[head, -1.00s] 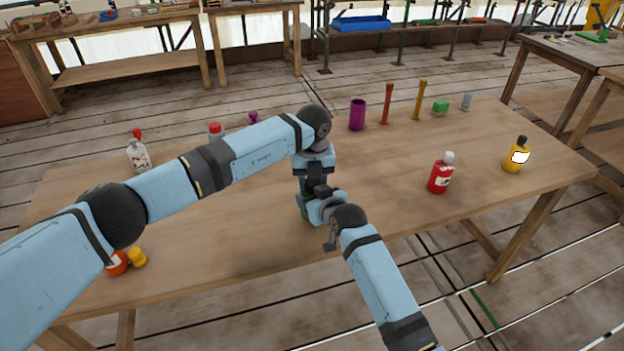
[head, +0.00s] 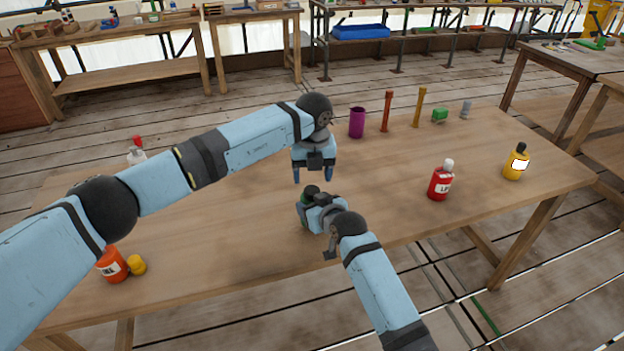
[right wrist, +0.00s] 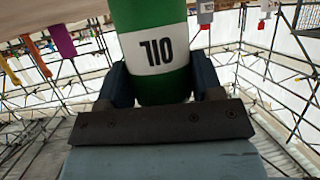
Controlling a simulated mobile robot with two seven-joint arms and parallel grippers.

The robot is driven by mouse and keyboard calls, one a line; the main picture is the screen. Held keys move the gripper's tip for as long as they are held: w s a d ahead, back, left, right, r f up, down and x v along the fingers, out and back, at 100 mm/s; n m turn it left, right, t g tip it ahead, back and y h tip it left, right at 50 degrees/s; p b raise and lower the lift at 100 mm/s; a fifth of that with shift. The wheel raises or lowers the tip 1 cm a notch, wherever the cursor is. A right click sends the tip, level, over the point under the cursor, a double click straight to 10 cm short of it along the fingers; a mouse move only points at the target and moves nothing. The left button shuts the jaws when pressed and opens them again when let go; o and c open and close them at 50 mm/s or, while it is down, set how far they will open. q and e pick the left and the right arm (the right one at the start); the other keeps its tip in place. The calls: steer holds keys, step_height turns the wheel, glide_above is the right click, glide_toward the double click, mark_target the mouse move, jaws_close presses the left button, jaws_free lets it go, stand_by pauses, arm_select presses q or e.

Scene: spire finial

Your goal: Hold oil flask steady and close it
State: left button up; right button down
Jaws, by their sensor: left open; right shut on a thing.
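The oil flask shows in the right wrist view (right wrist: 155,40) as a green cylinder with a white band lettered OIL, which appears upside down there. In the head view the flask (head: 303,208) is mostly hidden by my right gripper, with a dark round top (head: 311,190) showing. I cannot tell how firmly that top sits. My right gripper (right wrist: 152,85) is shut around the flask's body, one finger on each side. My left gripper (head: 313,174) is open and empty, pointing down just above the dark top, with a gap between them.
A red bottle (head: 440,182) and a yellow bottle (head: 515,163) stand on the right of the wooden table (head: 240,230). An orange bottle (head: 112,265) and a yellow cap (head: 137,265) are at the front left. A purple cup (head: 357,122) stands farther back.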

mark_target(312, 190)
arm_select(q)
steer(key=shift+c, duration=0.4)
step_height(312, 190, up, 4)
steer(key=shift+s+f+n, duration=0.1)
steer(key=shift+f+n, duration=0.15)
steer(key=shift+n, duration=0.85)
steer(key=shift+f, duration=0.1)
steer(key=shift+w+f, duration=0.2)
steer(key=shift+f, duration=3.75)
